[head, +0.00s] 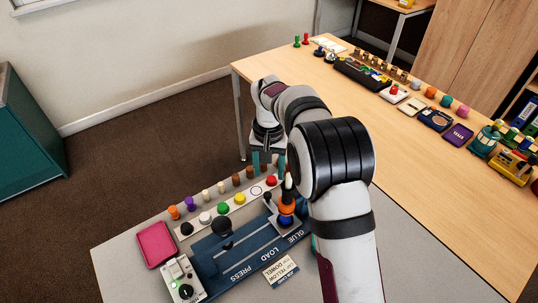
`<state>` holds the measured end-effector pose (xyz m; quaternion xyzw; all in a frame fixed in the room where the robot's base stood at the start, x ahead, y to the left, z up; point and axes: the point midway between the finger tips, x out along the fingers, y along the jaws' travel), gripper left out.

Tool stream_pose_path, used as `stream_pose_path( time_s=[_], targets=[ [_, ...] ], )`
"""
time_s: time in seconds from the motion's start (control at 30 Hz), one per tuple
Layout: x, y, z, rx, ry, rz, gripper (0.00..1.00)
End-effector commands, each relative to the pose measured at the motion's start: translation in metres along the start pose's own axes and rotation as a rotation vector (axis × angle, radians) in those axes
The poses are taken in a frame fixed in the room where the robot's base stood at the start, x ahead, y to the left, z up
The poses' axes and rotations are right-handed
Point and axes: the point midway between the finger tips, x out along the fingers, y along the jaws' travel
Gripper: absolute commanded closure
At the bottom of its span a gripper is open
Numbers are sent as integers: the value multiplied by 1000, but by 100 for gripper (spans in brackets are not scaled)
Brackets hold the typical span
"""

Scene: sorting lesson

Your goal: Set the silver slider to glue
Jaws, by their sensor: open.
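A dark blue press fixture (205,270) lies on the grey table, lettered PRESS, LOAD and GLUE from left to right, upside down to me. A pale slot runs along it. The silver slider (284,227) appears to sit at the GLUE end of the slot, partly hidden by my arm. A stack of blue and orange pieces (287,209) with a pale top stands on or just over it; I cannot tell which. A small black knob (268,197) is beside it. My gripper (268,168) has teal fingers, is open and appears empty, beyond the fixture's right end.
A pink tray (156,244) and a white box with a dial (183,282) are at the left. A card (281,269) lies in front. A wooden table (415,150) holds many objects.

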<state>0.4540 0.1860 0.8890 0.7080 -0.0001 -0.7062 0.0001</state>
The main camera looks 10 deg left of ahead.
Motion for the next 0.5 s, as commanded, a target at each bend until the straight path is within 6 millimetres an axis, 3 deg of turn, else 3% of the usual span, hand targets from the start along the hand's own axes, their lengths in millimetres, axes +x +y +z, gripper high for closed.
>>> stream_pose_path(
  time_s=[0.1, 0.2, 0.5],
  targets=[
    [-34, 0, -1, 0, 4, -2, 41],
    [-53, 0, -1, 0, 3, -1, 41],
    [-67, 0, 0, 0, 0, 0, 41]
  ],
)
